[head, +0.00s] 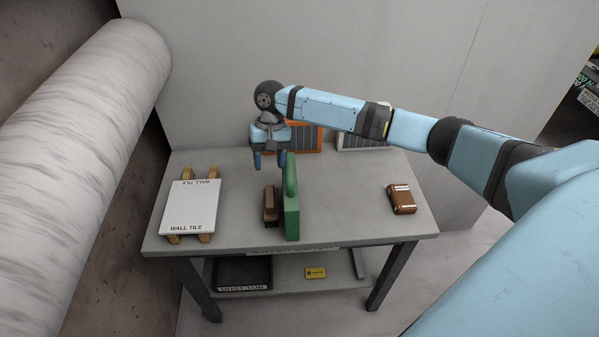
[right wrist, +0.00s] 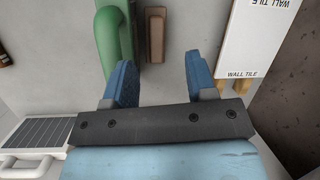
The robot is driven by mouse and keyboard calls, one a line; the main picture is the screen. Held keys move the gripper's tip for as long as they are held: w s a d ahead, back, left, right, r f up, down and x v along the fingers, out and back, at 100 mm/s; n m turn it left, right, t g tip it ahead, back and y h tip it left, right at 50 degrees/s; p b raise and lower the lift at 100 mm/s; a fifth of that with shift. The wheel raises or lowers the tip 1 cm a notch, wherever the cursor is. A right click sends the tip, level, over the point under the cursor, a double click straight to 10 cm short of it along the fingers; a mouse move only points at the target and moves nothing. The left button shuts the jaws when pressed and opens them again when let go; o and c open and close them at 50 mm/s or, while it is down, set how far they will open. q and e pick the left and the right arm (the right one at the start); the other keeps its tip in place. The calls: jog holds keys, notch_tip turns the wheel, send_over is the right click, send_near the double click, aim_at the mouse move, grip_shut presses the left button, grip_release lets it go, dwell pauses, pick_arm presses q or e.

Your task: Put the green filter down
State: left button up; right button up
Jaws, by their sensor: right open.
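The green filter (head: 292,212) stands upright on edge on the stone slab table (head: 345,200), near its front middle, with a rounded handle on top. It also shows in the right wrist view (right wrist: 119,42), at the upper left. My right gripper (head: 270,161) is open and empty above the table, just behind the filter and slightly to its left. In the right wrist view its two blue fingers (right wrist: 158,75) are spread, with one close to the green handle; I cannot tell if they touch. My left gripper is not in view.
A brown block (head: 270,205) sits just left of the filter. A white wall tile (head: 191,205) lies on wooden strips at left. Orange (head: 307,138) and white (head: 362,141) framed panels stand at the back. A brown striped object (head: 401,199) lies at right. The table's right middle is clear.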

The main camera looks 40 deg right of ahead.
jog(key=s+a+f+n+t+y, duration=0.2)
jog(key=s+a+f+n+t, duration=0.15)
jog(key=s+a, duration=0.4)
jog(key=s+a+f+n+t+y, duration=0.25)
jog(key=s+a+f, duration=0.2)
jog(key=a, duration=0.65)
jog(key=s+d+f+t+h, duration=0.1)
jog(key=s+d+f+t, duration=0.1)
jog(key=s, duration=0.3)
jog(key=s+d+f+t+h, duration=0.1)
jog(key=s+d+f+t, duration=0.2)
jog(key=s, duration=0.3)
jog(key=s+d+f+n+t+h, duration=0.1)
jog(key=s+d+f+t, duration=0.1)
jog(key=s+d+f, duration=0.1)
jog(key=s+f, duration=0.1)
jog(key=s, duration=0.1)
jog(key=shift+s+f+h, duration=0.25)
jog(key=shift+s+h, duration=0.05)
jog(key=shift+h, duration=0.05)
